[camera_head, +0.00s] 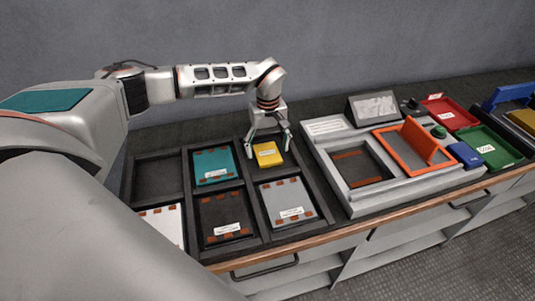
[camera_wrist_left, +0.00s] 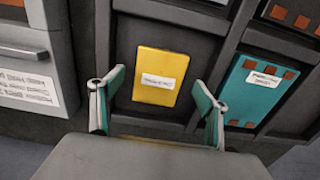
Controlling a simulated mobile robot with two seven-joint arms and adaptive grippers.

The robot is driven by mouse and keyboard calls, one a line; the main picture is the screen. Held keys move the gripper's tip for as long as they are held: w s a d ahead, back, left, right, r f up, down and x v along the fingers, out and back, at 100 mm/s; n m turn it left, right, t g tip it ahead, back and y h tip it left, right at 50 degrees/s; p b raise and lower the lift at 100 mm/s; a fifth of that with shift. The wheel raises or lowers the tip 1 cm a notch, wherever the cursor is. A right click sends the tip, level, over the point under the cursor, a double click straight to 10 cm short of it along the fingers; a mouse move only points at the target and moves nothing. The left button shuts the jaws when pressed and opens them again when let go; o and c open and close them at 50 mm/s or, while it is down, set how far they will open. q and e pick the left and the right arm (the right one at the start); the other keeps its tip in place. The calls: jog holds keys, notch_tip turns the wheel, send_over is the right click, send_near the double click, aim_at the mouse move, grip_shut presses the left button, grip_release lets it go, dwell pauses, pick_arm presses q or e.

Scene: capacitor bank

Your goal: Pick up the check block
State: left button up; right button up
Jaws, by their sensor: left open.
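The check block is most likely the yellow block (camera_head: 268,153) with a white label, lying in the back right compartment of the black tray (camera_head: 190,202); the label is too small to read. The yellow block also shows in the left wrist view (camera_wrist_left: 160,77), between and beyond the fingertips. My left gripper (camera_head: 268,142) is over that compartment, its fingers spread on either side of the block. In the left wrist view the left gripper's teal-padded fingers (camera_wrist_left: 158,100) are open with nothing between them. I cannot tell whether they touch the block. My right gripper is not in view.
Other compartments hold a teal plate (camera_head: 212,165), a dark plate (camera_head: 222,212), a grey plate (camera_head: 287,200) and a white plate (camera_head: 163,224). A grey test station (camera_head: 345,200) with an orange frame (camera_head: 436,165) stands right. Red (camera_head: 452,112) and green (camera_head: 490,150) bins lie beyond.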

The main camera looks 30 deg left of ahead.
pick_arm(q)
jog(key=shift+f, duration=0.85)
jog(key=c, duration=1.5)
jog(key=shift+w, duration=0.1)
